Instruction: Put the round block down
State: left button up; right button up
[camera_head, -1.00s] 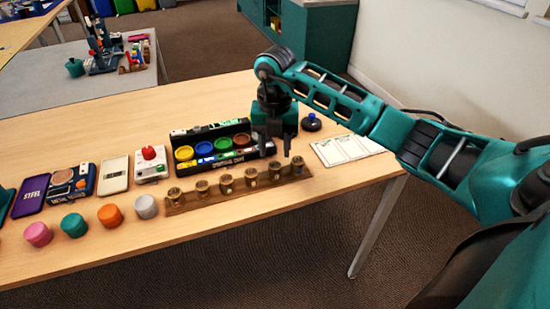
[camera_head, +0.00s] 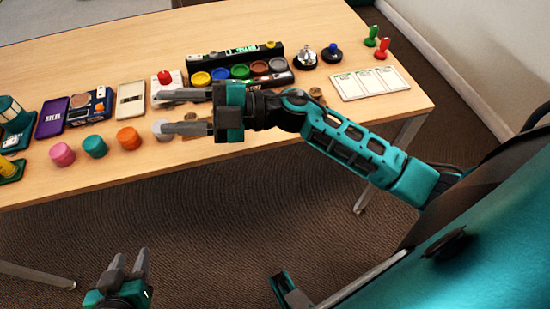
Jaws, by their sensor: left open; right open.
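Several round blocks stand in a row along the table's front: pink (camera_head: 62,154), teal (camera_head: 95,146), orange (camera_head: 129,138) and silver (camera_head: 157,126). The silver block is partly hidden by a finger of my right gripper (camera_head: 160,112). My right gripper is open, points left and has nothing visible between its fingers. I cannot tell how high it is above the silver block. My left gripper (camera_head: 130,257) is open and empty, low in the picture in front of the table.
A black case (camera_head: 292,76) with coloured round wells stands behind my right gripper. A red-knobbed white box (camera_head: 158,90), a white card (camera_head: 368,84) and red and green pegs (camera_head: 383,47) are on the table (camera_head: 60,188). My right arm hides most of the wooden weight rack.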

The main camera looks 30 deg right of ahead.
jog(key=d+f+m+t+h, duration=0.8)
jog(key=m+t+h, duration=0.25)
jog(key=m, duration=0.65)
jog(key=s+d+f+m+g+h, duration=0.1)
jog(key=s+f+m+g+h, duration=0.1)
jog(key=s+f, duration=0.3)
jog(key=s+d+f+m+g+h, duration=0.2)
jog(key=s+f+m+g+h, duration=0.1)
jog(key=f, duration=0.5)
jog(key=shift+s+d+f+m+g, duration=0.35)
jog(key=shift+s+m+g, duration=0.4)
jog(key=shift+s, duration=0.5)
pick_arm(q)
jog(key=a+r+p, duration=0.1)
jog(key=p, duration=0.1)
jog(key=s+a+r+p, duration=0.1)
jog(key=r+p, duration=0.1)
jog(key=p, duration=0.1)
jog(key=shift+s+y+p, duration=0.1)
jog(key=shift+y+p, duration=0.2)
jog(key=shift+y, duration=0.1)
pick_arm(e)
jog(key=r, duration=0.1)
jog(key=d+r, duration=0.1)
jog(key=r+h, duration=0.1)
jog(key=shift+s+d+r, duration=0.15)
jog(key=shift+s+d, duration=0.2)
jog(key=shift+s, duration=0.05)
